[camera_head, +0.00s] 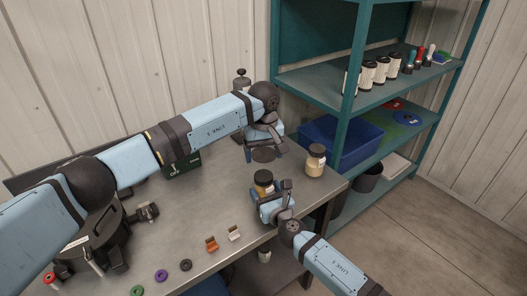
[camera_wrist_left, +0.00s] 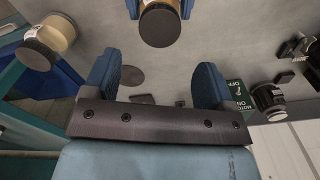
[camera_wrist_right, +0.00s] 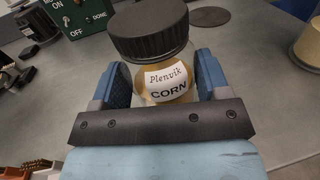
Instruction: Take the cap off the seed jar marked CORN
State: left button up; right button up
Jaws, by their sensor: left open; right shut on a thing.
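The jar marked CORN (camera_wrist_right: 168,80) stands upright on the bench with its black ribbed cap (camera_wrist_right: 148,32) on, its label facing the right wrist camera. My right gripper (camera_head: 267,193) is shut on the jar's body, below the cap. In the head view the jar (camera_head: 263,178) is partly hidden by that gripper. My left gripper (camera_head: 264,143) is open and empty, behind the jar and apart from it. In the left wrist view the cap (camera_wrist_left: 160,26) shows beyond the open fingers, with the right gripper's blue fingertips on either side of the jar.
A second capped jar (camera_head: 316,162) stands to the right near the bench edge. A green switch box (camera_wrist_right: 75,15) is at the back. Coloured rings and small clips (camera_head: 211,244) lie along the front. A teal shelf (camera_head: 330,80) with a blue bin (camera_head: 340,145) stands right.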

aim_at(264, 176)
pick_arm(q)
notch_tip(264, 176, down, 8)
jog(key=shift+r, duration=0.1)
dwell(0.4)
